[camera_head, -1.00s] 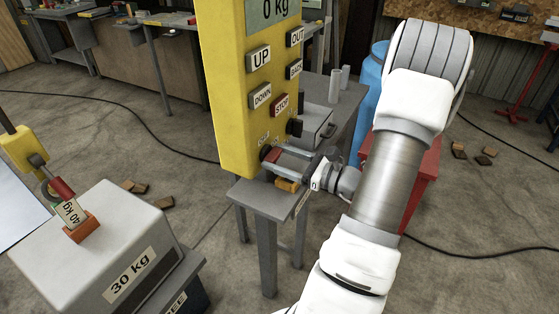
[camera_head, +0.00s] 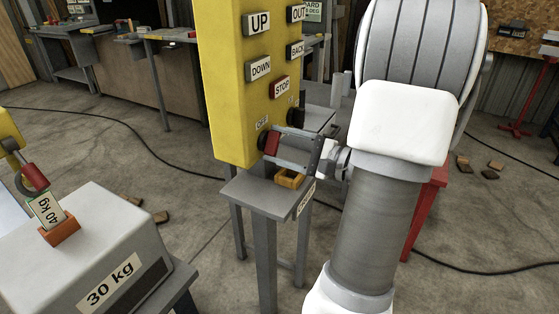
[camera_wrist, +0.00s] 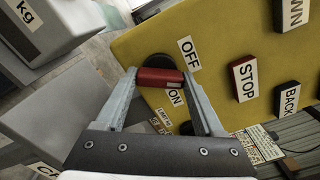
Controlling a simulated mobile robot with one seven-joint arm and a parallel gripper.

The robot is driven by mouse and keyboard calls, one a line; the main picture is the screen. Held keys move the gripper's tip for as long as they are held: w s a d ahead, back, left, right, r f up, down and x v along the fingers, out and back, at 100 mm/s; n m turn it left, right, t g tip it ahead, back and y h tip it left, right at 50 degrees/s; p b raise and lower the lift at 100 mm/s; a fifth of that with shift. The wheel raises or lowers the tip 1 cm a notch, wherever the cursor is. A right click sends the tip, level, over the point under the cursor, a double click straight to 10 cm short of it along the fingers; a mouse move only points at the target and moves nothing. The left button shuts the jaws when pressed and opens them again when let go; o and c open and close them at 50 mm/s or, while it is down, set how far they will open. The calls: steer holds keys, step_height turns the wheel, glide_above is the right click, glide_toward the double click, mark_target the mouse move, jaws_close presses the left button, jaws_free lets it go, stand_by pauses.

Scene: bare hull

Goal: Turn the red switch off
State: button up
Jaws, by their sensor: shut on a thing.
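The red switch (camera_head: 271,143) is a short red handle on a dark round base, low on the yellow control panel (camera_head: 233,100). In the wrist view, the red switch (camera_wrist: 160,82) lies crosswise between my two fingertips, with its right end between the OFF label (camera_wrist: 188,53) and the ON label (camera_wrist: 176,97). I cannot tell which position it is set to. My gripper (camera_wrist: 159,80) is shut on the handle, one finger at each end; in the head view, my gripper (camera_head: 275,147) reaches it from the right.
STOP (camera_head: 279,88) and other buttons sit above the switch. A grey table (camera_head: 262,197) stands below, with a small yellow-orange object (camera_head: 290,179). A 30 kg weight (camera_head: 90,250) is at lower left.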

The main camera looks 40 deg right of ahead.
steer(key=n+b, duration=0.1)
steer(key=b, duration=0.1)
steer(key=n+b, duration=0.2)
steer(key=b, duration=0.1)
steer(key=n+b, duration=0.2)
steer(key=b, duration=0.1)
steer(key=shift+f, duration=0.25)
steer(key=shift+r+n+b, duration=0.15)
steer(key=shift+n+b, duration=0.45)
steer(key=shift+b, duration=0.1)
steer(key=shift+r, duration=0.1)
steer(key=o, duration=1.4)
steer(key=shift+s, duration=0.1)
